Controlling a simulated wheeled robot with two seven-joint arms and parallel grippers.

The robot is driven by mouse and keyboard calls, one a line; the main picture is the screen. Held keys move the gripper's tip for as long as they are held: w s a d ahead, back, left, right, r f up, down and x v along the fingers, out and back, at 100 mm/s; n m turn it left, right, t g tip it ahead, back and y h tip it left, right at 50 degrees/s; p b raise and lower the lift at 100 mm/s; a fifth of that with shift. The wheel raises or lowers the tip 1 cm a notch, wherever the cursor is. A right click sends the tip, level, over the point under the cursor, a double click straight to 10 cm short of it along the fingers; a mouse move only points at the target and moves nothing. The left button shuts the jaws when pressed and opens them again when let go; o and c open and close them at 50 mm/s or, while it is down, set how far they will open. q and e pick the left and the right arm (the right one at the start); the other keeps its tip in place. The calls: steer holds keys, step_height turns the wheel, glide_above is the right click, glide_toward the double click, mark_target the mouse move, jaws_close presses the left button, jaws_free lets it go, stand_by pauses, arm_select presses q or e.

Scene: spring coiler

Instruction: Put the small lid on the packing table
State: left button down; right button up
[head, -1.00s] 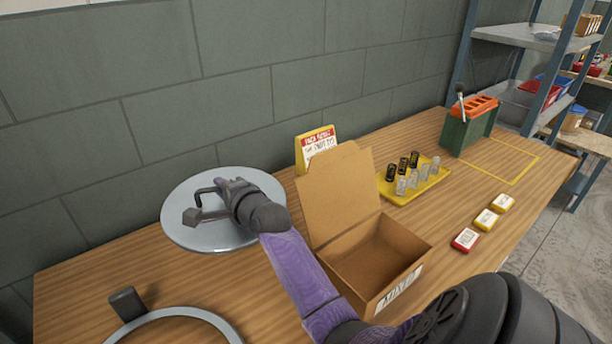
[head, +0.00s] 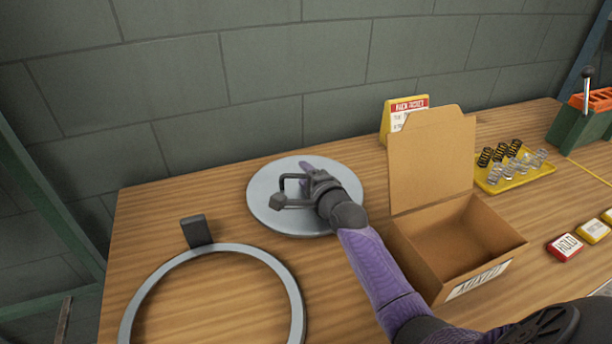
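The small lid (head: 262,207) is a round, flat, pale grey disc, left of the cardboard box in the head view. It appears to lie level on or just over the wooden packing table (head: 165,215); any gap beneath is hard to judge. My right gripper (head: 279,193) is over the lid, its purple and black arm reaching up from the lower right. Its two dark fingers look spread apart, with nothing clearly seen between them. The gripper covers the lid's middle, so a handle or knob there is hidden. My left gripper is not in view.
An open cardboard box (head: 432,165) stands right of my arm. A grey ring (head: 150,284) with a dark block (head: 196,232) lies at the front left. A yellow tray (head: 517,182) of springs and a sign (head: 386,120) stand further back. Table between ring and lid is bare.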

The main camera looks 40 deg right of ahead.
steer(key=shift+r, duration=0.25)
steer(key=p+v, duration=0.4)
steer(key=v, duration=0.7)
steer(key=shift+d+p, duration=0.1)
steer(key=shift+p, duration=0.3)
steer(key=shift+s, duration=0.5)
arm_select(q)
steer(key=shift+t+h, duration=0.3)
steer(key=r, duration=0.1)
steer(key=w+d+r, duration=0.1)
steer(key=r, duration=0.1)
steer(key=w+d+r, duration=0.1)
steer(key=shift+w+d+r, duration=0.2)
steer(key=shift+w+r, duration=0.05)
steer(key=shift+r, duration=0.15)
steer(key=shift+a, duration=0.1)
